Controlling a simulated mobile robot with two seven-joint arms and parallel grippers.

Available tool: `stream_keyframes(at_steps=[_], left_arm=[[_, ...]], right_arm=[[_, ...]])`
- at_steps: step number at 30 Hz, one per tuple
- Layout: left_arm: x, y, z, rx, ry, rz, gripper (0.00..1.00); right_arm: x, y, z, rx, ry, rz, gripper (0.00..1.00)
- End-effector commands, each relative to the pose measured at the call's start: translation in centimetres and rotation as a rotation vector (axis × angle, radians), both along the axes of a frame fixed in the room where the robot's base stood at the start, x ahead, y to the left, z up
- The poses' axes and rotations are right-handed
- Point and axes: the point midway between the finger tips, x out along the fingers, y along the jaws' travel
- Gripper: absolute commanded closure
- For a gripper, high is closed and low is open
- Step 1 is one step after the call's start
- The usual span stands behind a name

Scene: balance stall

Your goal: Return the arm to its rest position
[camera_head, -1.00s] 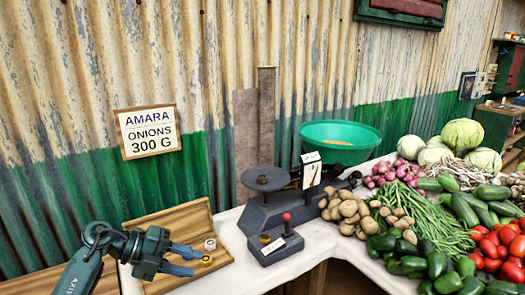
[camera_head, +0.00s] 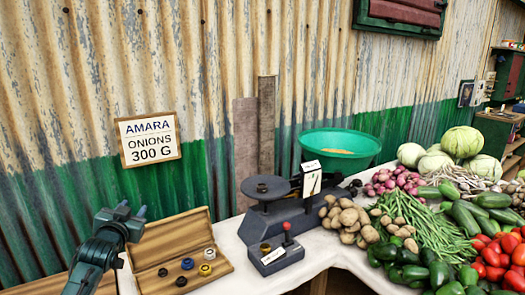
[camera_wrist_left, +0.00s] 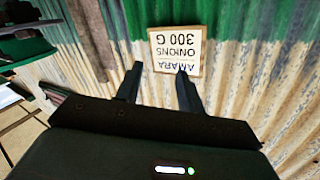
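My left gripper (camera_head: 133,211) is raised at the lower left of the head view, left of the open wooden weight box (camera_head: 218,279). In the left wrist view its two fingers (camera_wrist_left: 157,88) stand apart with nothing between them, pointing towards the wall sign (camera_wrist_left: 175,51), which appears upside down. The sign (camera_head: 149,139) reads "AMARA ONIONS 300 G" in the head view. Several small weights lie in the box, among them a yellow one (camera_head: 205,269), a blue one (camera_head: 188,264) and a white-topped one (camera_head: 210,254). My right gripper is not in view.
Potatoes (camera_head: 350,218), onions and other vegetables fill the right side. The corrugated wall (camera_head: 80,90) rises close behind.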

Motion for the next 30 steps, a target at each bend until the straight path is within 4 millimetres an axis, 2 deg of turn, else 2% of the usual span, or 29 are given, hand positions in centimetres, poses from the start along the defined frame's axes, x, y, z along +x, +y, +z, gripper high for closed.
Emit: stream_keyframes(at_steps=[1, 5, 8, 11, 12, 14, 16, 18, 21, 24, 27, 30], left_arm=[[-1.3, -1.4, -2.9, -0.004, 0.037, -0.023, 0.62], [-4.4, -4.1, -7.6, -0.015, 0.094, -0.066, 0.62], [-7.7, -6.5, -11.5, -0.032, 0.151, -0.103, 0.62], [-12.1, -9.2, -15.7, -0.06, 0.217, -0.146, 0.62], [-14.3, -10.5, -17.4, -0.076, 0.246, -0.164, 0.62], [-17.9, -12.3, -19.6, -0.103, 0.293, -0.19, 0.62], [-22.2, -14.4, -21.8, -0.14, 0.347, -0.217, 0.62], [-26.5, -16.2, -23.3, -0.178, 0.397, -0.236, 0.62], [-31.7, -18.2, -24.5, -0.231, 0.458, -0.255, 0.62], [-35.6, -19.6, -24.9, -0.273, 0.503, -0.262, 0.62], [-37.8, -20.3, -24.9, -0.299, 0.53, -0.266, 0.62], [-38.8, -20.6, -24.8, -0.311, 0.541, -0.267, 0.62]], right_arm=[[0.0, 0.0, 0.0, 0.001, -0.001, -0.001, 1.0], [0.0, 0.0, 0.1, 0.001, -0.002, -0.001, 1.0], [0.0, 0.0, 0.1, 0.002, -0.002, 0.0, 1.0], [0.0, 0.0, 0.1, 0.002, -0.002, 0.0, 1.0], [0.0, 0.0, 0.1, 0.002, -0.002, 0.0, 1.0], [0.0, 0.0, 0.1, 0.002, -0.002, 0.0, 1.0], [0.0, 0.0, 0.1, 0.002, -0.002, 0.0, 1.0], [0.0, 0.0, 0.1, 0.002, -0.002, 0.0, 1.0], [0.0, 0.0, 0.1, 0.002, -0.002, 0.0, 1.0], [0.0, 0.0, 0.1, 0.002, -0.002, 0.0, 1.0], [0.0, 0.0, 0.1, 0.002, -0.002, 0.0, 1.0], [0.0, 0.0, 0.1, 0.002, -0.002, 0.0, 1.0]])
